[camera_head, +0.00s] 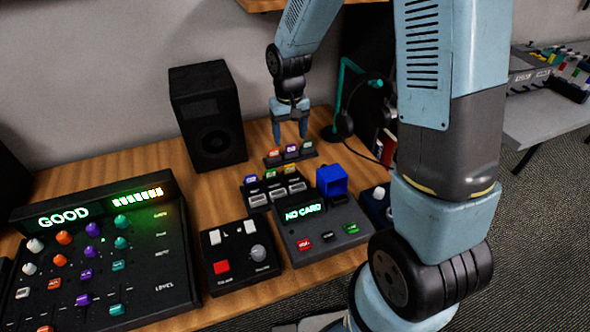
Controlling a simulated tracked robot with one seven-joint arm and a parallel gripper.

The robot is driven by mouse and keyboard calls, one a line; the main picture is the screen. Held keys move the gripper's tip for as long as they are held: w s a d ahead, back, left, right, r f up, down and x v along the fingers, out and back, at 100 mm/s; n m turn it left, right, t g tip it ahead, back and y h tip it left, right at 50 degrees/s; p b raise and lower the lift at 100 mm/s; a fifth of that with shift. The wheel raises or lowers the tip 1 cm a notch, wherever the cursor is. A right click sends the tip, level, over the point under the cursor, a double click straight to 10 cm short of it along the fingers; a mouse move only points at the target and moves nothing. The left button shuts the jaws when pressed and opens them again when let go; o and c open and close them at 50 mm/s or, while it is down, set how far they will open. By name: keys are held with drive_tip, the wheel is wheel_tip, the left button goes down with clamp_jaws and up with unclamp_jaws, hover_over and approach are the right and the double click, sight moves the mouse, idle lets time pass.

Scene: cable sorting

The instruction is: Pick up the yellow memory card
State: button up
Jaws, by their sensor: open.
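My gripper (290,140) is open and points down, with its two fingers apart above the back card rack (291,159). That rack holds a few small upright cards, one of them purple (291,149). Its fingertips look just above or beside these cards; I cannot tell whether they touch. A small yellow card (289,169) stands in the front card holder, on its right side, nearer the camera than my gripper. A blue card (251,179) and a green card (270,174) stand to its left. Nothing shows between my fingers.
A card reader (345,226) reading "NO CARD" stands in front of the racks, with a blue block (331,179) at its back. A black speaker (208,115), a mixer panel (95,250) and a button box (238,257) stand left.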

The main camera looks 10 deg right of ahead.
sight(290, 170)
drive_tip(key=shift+w+a+f, duration=0.1)
drive_tip(key=shift+w+f, duration=0.05)
drive_tip(key=shift+f, duration=5.6)
drive_tip(key=shift+c, duration=0.5)
drive_tip(key=c, duration=1)
drive_tip(key=shift+r, duration=0.1)
